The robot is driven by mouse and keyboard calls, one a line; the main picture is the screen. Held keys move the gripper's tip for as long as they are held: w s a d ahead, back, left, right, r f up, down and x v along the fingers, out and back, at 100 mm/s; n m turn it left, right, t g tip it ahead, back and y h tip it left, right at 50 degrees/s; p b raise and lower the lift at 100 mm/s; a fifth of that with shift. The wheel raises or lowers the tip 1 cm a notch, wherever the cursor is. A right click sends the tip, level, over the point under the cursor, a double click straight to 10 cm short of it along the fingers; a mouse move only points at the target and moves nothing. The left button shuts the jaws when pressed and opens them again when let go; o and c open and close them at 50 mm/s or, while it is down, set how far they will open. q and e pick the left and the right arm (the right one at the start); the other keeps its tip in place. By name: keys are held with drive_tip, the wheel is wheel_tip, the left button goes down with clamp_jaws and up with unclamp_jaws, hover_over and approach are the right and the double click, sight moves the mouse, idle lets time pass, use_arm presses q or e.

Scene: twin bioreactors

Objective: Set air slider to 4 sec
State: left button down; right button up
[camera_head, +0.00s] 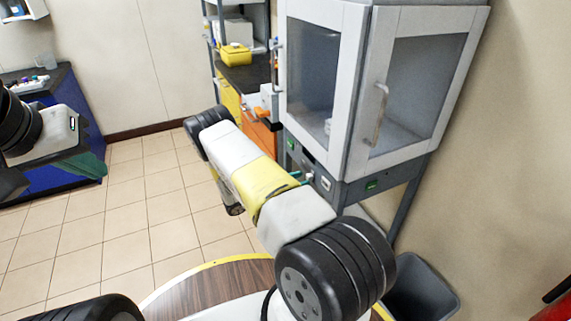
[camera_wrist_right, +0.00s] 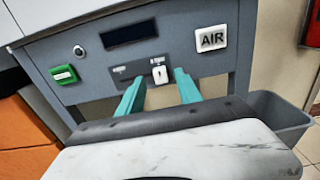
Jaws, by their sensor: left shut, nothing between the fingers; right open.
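The air slider's white knob (camera_wrist_right: 160,74) sits toward the right part of its dark slot plate on the grey cabinet front in the right wrist view. The time marks are too small to read. My right gripper (camera_wrist_right: 157,88) is open, with its two teal fingers pointing at the panel. The fingertips lie to the left and right of the knob, and I cannot tell whether they touch it. In the head view my right gripper (camera_head: 302,178) is at the front of the white glass-door cabinet (camera_head: 352,75). My left gripper (camera_head: 88,166) is shut and empty, far left, away from the cabinet.
A white AIR button (camera_wrist_right: 211,39) is right of the slider, a dark display (camera_wrist_right: 129,33) above and a green switch (camera_wrist_right: 64,74) to the left. The tiled floor is clear.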

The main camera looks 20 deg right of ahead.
drive_tip(key=shift+d, duration=0.95)
clamp_jaws()
idle(0.7)
